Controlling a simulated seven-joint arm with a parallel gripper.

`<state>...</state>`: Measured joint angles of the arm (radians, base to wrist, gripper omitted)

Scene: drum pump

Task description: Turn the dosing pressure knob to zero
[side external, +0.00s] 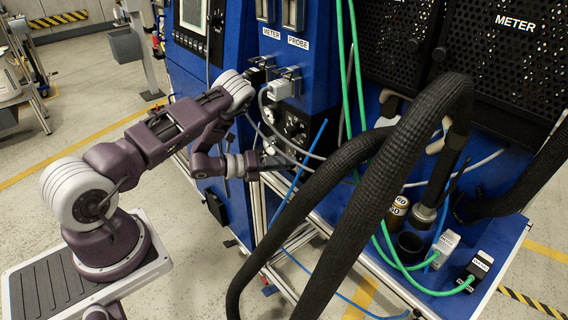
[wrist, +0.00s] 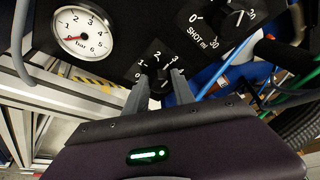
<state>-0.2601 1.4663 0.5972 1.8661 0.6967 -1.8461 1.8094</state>
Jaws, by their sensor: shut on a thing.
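A black dosing knob with a scale marked 1, 2, 3 (wrist: 157,67) sits on the panel in the wrist view. My gripper (wrist: 160,80) has its two grey fingers on either side of this knob and is shut on it. In the side external view my gripper (side external: 282,160) reaches the lower part of the blue cabinet's control panel, and the knob is not clear there.
A round white bar gauge (wrist: 82,32) is left of the knob. A second black knob marked SHOT ml (wrist: 232,20) is at upper right. Thick black hoses (side external: 375,170) and thin green hoses (side external: 358,70) hang right of my gripper. Blue and grey tubes run close by.

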